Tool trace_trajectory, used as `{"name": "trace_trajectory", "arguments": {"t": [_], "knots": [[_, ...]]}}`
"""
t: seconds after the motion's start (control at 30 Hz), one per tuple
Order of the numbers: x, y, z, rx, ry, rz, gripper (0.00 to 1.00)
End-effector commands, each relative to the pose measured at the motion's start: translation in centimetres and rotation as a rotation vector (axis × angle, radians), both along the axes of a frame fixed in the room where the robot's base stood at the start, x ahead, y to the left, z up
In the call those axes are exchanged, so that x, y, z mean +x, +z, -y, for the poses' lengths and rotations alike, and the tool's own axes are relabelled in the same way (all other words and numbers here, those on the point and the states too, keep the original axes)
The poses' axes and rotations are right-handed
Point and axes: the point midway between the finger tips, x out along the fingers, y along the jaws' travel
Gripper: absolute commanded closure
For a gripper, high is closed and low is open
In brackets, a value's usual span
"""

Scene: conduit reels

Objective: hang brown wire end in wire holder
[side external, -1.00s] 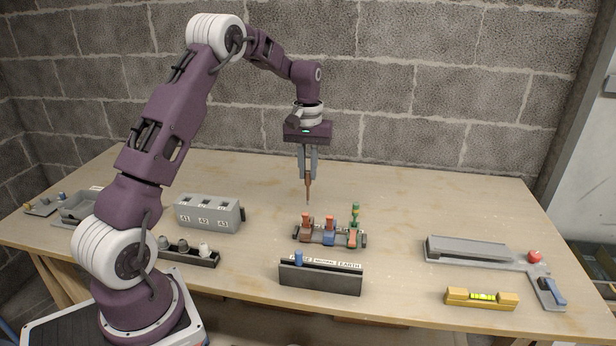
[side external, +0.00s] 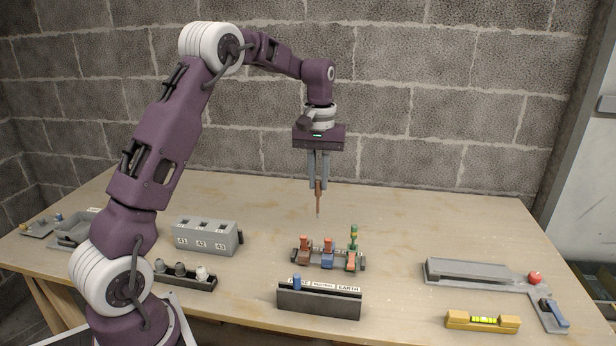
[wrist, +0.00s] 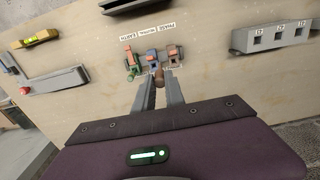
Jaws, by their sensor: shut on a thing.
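My gripper (side external: 318,188) is shut on the brown wire end (side external: 318,205), a thin brown rod pointing down. It hangs in the air above and behind the reels, clear of the table. In the wrist view the brown end (wrist: 159,79) shows between the fingers.
A grey numbered block (side external: 207,237) and a dark strip with several knobs (side external: 187,275) lie left. A grey tray (side external: 470,272), a red ball (side external: 534,278) and a yellow level (side external: 482,321) lie right. The table behind the reels is clear.

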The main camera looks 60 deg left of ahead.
Motion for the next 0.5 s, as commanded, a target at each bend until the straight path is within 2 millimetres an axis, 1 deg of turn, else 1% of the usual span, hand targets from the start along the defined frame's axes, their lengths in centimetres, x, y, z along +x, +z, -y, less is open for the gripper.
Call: {"name": "trace_trajectory", "arguments": {"t": [0.03,0.17,0.2,0.3,0.4,0.5], "knots": [[-0.1,0.1,1.4,0.001,-0.004,0.001,1.0],[-0.7,0.1,5.4,0.001,-0.007,-0.001,1.0],[-1.1,0.1,6.8,0.0,-0.007,0.0,1.0],[-2.0,0.1,9.8,0.0,-0.006,0.0,1.0],[-3.0,0.0,12.3,0.0,-0.005,0.0,1.0],[-3.9,0.0,14.2,0.0,-0.003,0.0,1.0]]}}
